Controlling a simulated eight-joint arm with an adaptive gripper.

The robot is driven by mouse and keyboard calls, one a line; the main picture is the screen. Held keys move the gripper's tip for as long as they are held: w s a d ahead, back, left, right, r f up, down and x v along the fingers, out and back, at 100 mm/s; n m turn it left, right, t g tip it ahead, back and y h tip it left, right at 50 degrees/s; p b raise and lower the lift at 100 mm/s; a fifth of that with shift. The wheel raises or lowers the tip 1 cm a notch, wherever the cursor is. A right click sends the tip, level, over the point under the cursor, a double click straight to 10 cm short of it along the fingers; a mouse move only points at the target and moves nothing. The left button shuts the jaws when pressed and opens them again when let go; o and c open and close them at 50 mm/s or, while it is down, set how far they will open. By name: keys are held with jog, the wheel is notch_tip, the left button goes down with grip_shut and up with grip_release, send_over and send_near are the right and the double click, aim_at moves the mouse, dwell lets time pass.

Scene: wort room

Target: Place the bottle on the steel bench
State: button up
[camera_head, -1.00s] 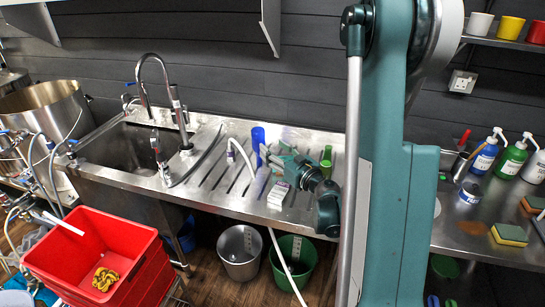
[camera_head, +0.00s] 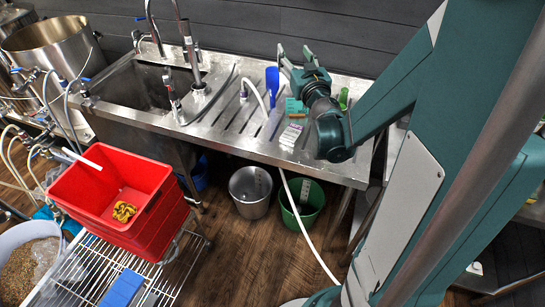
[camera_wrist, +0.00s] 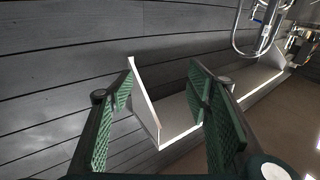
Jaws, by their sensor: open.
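A slim blue upright thing (camera_head: 271,80), likely the bottle, stands on the steel bench (camera_head: 225,118) near the wall. A green one (camera_head: 343,98) stands further right, partly hidden by my arm; I cannot tell which is the task's bottle. My gripper (camera_head: 294,52) is raised over the back of the bench, just right of the blue thing, with fingers spread and pointing away towards the wall. In the wrist view my gripper (camera_wrist: 163,75) is open with nothing between its fingers; no bottle shows there.
A white box (camera_head: 291,134) and a teal block (camera_head: 294,106) lie below my gripper. A sink (camera_head: 135,85) with tall taps and a white hose is to the left. A red crate (camera_head: 110,195) stands in front. A wall shelf (camera_wrist: 180,120) is beyond my fingers.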

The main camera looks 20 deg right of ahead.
jog(key=s+a+r+m+g+h, duration=0.2)
jog(key=s+a+g, duration=0.15)
jog(key=s, duration=0.45)
jog(key=s+a+f+n+g+y, duration=0.2)
jog(key=s+a+f+g, duration=0.2)
jog(key=s+a, duration=0.6)
jog(key=s+a+f+n+g+y, duration=0.2)
jog(key=s+a+f, duration=0.4)
jog(key=s+a, duration=0.4)
jog(key=s+g+y, duration=0.1)
jog(key=s+g, duration=0.1)
jog(key=s, duration=0.3)
jog(key=shift+f+y, duration=0.2)
jog(key=shift+y, duration=0.1)
jog(key=shift+o, duration=0.7)
jog(key=shift+w, duration=0.15)
